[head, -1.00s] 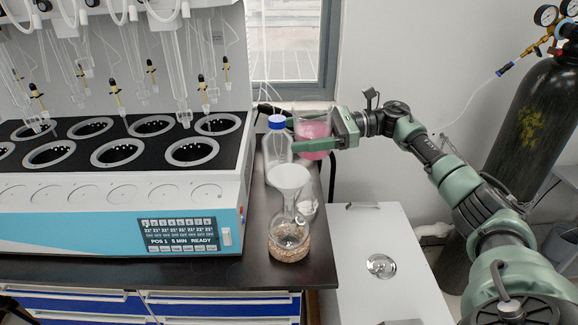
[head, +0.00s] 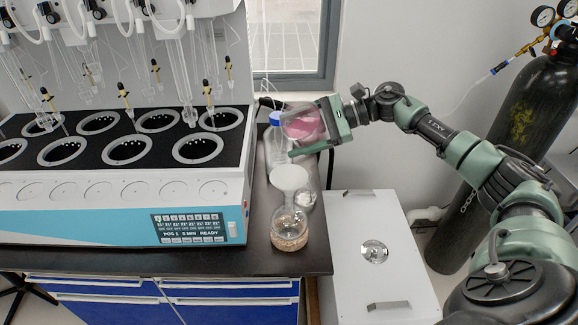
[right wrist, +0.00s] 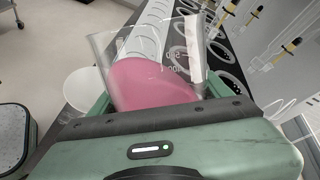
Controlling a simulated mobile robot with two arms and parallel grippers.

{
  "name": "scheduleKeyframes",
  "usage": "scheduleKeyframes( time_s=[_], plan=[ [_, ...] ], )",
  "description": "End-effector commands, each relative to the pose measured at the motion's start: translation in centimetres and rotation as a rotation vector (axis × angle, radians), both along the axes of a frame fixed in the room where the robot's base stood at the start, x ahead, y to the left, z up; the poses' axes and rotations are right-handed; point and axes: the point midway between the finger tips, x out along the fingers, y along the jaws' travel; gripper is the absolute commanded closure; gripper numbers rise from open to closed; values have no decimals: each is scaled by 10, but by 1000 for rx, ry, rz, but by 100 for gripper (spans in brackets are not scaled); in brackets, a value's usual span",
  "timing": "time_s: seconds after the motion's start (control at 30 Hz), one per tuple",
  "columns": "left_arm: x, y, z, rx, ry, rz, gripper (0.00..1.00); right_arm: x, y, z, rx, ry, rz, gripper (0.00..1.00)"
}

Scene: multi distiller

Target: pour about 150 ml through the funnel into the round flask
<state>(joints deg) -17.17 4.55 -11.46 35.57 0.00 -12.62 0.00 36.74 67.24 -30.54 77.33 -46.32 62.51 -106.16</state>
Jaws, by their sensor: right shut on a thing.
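My right gripper (head: 318,130) is shut on a clear beaker of pink liquid (head: 302,125) and holds it tilted to the left, above and behind the funnel. In the right wrist view the pink liquid (right wrist: 150,85) leans toward the beaker's mouth; I see no stream leaving it. The white funnel (head: 289,178) sits in the neck of the round flask (head: 290,226), which stands upright on a cork ring (head: 290,243). The funnel's bowl also shows in the right wrist view (right wrist: 84,92). The flask looks clear, with no pink in it. My left gripper is not in view.
A clear bottle with a blue cap (head: 276,119) stands behind the funnel, partly hidden by the beaker. A small glass vessel (head: 305,198) stands right of the funnel. The distiller (head: 110,215) fills the left. A white box (head: 372,285) stands right of the bench.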

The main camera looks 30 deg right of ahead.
Motion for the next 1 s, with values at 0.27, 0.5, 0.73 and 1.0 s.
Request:
scheduleKeyframes(
  time_s=[0.27, 0.5, 0.73, 1.0],
  plan=[
    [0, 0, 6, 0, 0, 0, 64, 1, 0, 0, -37, -23, -1, 94],
    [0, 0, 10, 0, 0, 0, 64, 0, 0, 0, -54, -32, 0, 94],
    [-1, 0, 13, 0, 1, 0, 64, 0, 0, -1, -70, -40, -2, 94],
    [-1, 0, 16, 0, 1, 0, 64, 1, -1, -1, -88, -50, -2, 94]
  ],
)
